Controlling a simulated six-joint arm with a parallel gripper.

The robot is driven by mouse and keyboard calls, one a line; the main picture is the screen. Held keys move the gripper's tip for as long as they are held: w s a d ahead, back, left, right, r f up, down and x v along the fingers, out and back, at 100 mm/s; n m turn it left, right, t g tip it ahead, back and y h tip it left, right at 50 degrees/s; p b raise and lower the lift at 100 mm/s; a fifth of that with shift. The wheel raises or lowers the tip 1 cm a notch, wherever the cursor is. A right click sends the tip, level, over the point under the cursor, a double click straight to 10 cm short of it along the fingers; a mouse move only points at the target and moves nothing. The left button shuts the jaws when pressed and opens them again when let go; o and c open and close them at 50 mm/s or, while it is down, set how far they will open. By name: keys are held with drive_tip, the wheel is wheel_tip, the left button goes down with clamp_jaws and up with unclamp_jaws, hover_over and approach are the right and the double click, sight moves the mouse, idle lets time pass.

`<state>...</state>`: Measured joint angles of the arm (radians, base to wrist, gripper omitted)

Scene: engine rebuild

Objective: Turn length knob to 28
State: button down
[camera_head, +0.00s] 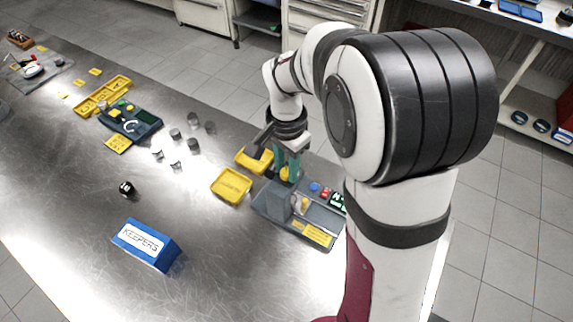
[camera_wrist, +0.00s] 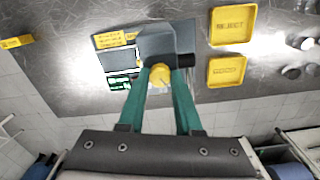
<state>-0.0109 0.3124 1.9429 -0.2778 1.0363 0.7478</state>
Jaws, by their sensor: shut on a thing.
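The length knob (camera_wrist: 160,76) is a yellow round knob on a grey measuring machine (camera_wrist: 156,42). In the wrist view my gripper (camera_wrist: 159,72) has its two green fingers on either side of the knob, shut on it. In the head view my gripper (camera_head: 288,168) reaches down to the machine (camera_head: 270,207) and the yellow knob (camera_head: 284,174) shows between the fingers. Green displays (camera_head: 337,201) sit on the machine's right side and also show in the wrist view (camera_wrist: 121,83). Their digits are too small to read.
Two yellow trays lie beside the machine: one marked REJECT (camera_wrist: 233,24) and another (camera_wrist: 228,71). Several grey cylinders (camera_head: 193,146) stand on the metal table. A blue KEEPERS box (camera_head: 146,246) and a small black part (camera_head: 127,188) lie left of the machine. The table between is clear.

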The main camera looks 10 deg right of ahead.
sight(286, 172)
drive_tip(key=shift+n, duration=1)
drive_tip(key=c, duration=0.6)
unclamp_jaws()
wheel_tip(286, 172, up, 16)
